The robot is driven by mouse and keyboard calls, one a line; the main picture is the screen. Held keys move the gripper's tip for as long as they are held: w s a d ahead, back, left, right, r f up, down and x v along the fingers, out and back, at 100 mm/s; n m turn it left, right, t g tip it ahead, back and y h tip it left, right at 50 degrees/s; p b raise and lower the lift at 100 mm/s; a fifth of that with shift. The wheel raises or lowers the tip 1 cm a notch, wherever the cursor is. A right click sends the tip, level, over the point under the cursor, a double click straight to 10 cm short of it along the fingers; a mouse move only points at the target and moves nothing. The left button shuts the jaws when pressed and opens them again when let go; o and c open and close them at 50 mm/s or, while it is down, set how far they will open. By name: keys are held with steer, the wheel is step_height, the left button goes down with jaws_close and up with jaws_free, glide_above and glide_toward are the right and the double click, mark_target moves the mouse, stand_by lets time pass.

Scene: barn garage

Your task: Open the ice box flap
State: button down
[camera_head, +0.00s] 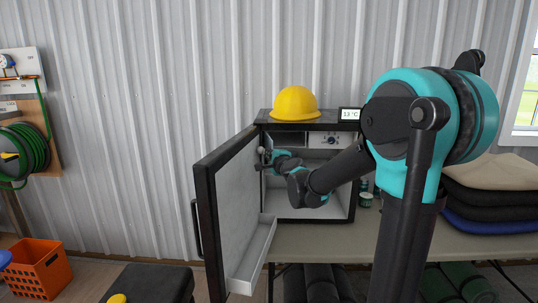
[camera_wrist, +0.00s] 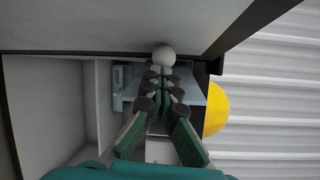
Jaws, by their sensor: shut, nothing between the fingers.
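The small fridge (camera_head: 355,190) stands on the table with its door (camera_head: 228,200) swung wide open to the left. The ice box (camera_head: 290,140) is at the upper left of its interior. My gripper (camera_head: 268,158) reaches inside at the upper left, near the door's hinge side. In the wrist view my gripper (camera_wrist: 160,75) is shut and empty, its fingertips just below a white round knob (camera_wrist: 164,56). I cannot tell whether they touch it. A grey panel (camera_wrist: 192,92) shows behind the fingers. How far the flap is open is unclear, as my fingers cover part of it.
A yellow hard hat (camera_head: 296,103) and a small temperature display (camera_head: 349,114) sit on the fridge top. A dial (camera_head: 332,140) is right of the ice box. The door has a white shelf (camera_head: 252,255). Folded cloths (camera_head: 490,195) lie on the table (camera_head: 310,240) at right.

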steer(key=f+v, duration=0.1)
steer(key=v, duration=1.1)
steer(key=s+f+n+g, duration=0.6)
steer(key=s+f+n, duration=0.5)
steer(key=f, duration=0.4)
steer(key=s+d+f+n+g+h, duration=0.5)
steer(key=s+d+f+g, duration=0.1)
steer(key=s+d+f, duration=0.6)
steer(key=s+f, duration=0.2)
steer(key=s, duration=0.1)
steer(key=shift+s+f+n, duration=0.15)
steer(key=shift+f+n, duration=0.15)
steer(key=shift+f, duration=0.05)
steer(key=shift+d, duration=0.1)
